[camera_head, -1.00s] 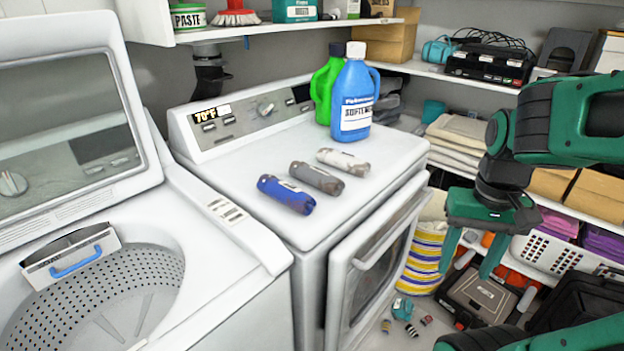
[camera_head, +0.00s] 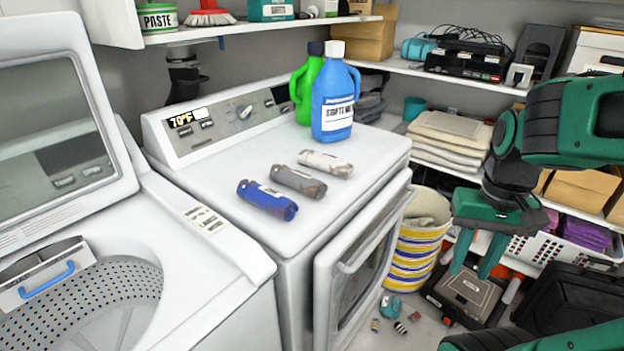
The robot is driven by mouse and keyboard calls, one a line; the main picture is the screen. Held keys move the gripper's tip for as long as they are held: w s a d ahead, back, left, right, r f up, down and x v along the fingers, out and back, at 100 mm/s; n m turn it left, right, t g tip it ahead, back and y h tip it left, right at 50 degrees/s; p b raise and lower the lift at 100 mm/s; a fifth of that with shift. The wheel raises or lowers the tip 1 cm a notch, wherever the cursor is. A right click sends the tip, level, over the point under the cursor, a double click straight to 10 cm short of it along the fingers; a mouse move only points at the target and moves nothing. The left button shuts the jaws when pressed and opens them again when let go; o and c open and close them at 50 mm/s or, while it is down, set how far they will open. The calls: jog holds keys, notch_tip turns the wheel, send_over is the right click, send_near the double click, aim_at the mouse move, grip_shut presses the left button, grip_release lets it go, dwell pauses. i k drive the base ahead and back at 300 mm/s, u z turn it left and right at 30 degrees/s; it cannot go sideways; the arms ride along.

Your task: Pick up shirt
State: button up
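My gripper (camera_head: 472,272) hangs at the right, in front of the shelving, with its two green fingers pointing down and apart. It is open and nothing is between the fingers. No single item can be surely told as the shirt. Folded cream cloths (camera_head: 447,142) lie stacked on the middle shelf, behind and left of my gripper. Dark grey folded cloth (camera_head: 368,104) sits on the shelf behind the dryer. Purple folded cloth (camera_head: 592,232) lies in the white basket (camera_head: 535,250) to the right of my gripper.
A white dryer (camera_head: 240,190) has its front door (camera_head: 370,260) ajar. Blue (camera_head: 333,100) and green (camera_head: 303,85) jugs and three cans stand or lie on it. An open washer (camera_head: 215,280) is at left. A striped hamper (camera_head: 420,240) and dark cases (camera_head: 470,292) occupy the floor.

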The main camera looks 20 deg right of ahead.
aim_at(299, 181)
jog(key=z, duration=1.3)
jog(key=k, duration=1.9)
jog(key=u, duration=0.6)
jog(key=i, duration=1.55)
jog(key=z, duration=0.05)
